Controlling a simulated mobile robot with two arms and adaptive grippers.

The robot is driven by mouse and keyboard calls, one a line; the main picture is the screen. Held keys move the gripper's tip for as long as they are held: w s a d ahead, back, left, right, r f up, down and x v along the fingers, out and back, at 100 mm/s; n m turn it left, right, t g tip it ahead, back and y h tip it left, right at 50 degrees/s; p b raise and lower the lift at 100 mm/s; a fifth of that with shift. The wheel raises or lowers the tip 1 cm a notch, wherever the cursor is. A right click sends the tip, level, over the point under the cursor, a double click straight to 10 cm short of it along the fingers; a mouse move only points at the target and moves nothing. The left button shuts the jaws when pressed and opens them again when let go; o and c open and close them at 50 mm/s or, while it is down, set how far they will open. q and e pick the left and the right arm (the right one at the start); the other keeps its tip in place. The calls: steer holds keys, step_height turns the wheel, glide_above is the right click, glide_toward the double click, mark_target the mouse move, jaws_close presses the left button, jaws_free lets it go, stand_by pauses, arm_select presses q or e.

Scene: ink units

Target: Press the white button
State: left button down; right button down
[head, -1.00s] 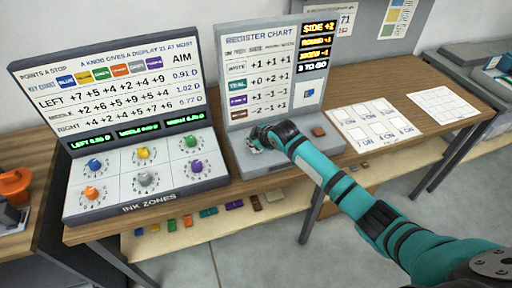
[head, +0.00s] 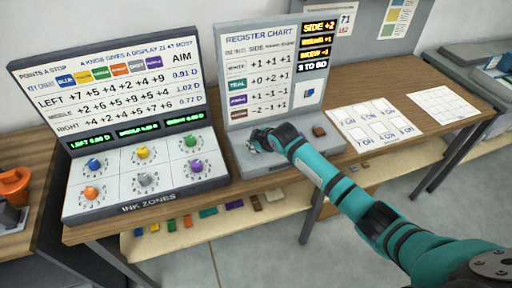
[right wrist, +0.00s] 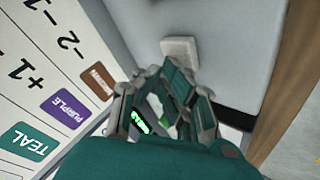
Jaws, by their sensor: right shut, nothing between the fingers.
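The white button (right wrist: 181,48) is a pale square key on the grey base of the register chart panel (head: 262,83), seen in the right wrist view. My right gripper (right wrist: 172,72) is shut and empty, its fingertips close to the button's near edge. I cannot tell whether they touch it. In the head view the right gripper (head: 256,143) is over the left part of the panel's base, and the button is mostly or wholly hidden by it. My left gripper is not in view.
A brown button (head: 319,131) sits on the same base, right of my arm. The ink zones panel (head: 146,200) with several coloured knobs stands to the left. White cards (head: 375,127) lie on the table at right. Several coloured blocks lie on the shelf below.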

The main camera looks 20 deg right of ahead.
steer(key=shift+f, duration=0.3)
stand_by(0.4)
steer(key=shift+r, duration=0.15)
steer(key=shift+r+p, duration=0.75)
steer(key=shift+p, duration=0.05)
step_height(320, 180, up, 5)
steer(key=p, duration=0.5)
